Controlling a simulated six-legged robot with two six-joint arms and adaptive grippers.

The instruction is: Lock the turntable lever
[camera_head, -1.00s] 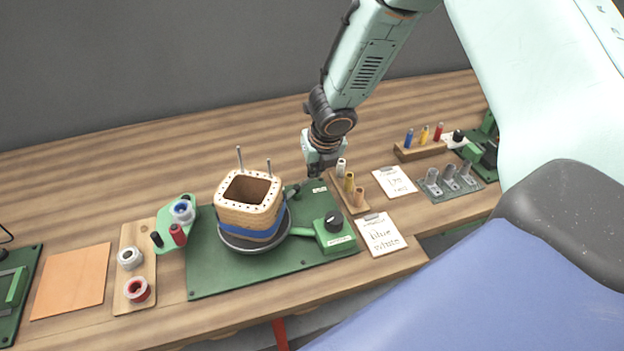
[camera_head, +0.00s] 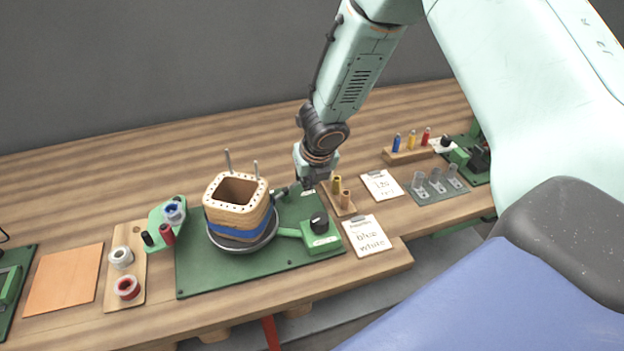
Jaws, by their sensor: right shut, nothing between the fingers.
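The turntable (camera_head: 243,247) is a grey disc on a green base plate (camera_head: 205,279). It carries a square wooden coil former (camera_head: 236,206) with a blue band and two upright pins. The turntable lever (camera_head: 281,193) is a dark bar at the right rear of the turntable, close to my gripper. My right gripper (camera_head: 308,184) comes down from above and is shut and empty at the lever's outer end. I cannot tell whether it touches the lever. My left gripper is not in view.
A green box with a black knob (camera_head: 319,225) stands at the plate's right. Wire spools (camera_head: 127,287) stand on a board at left. The wood behind the turntable is clear.

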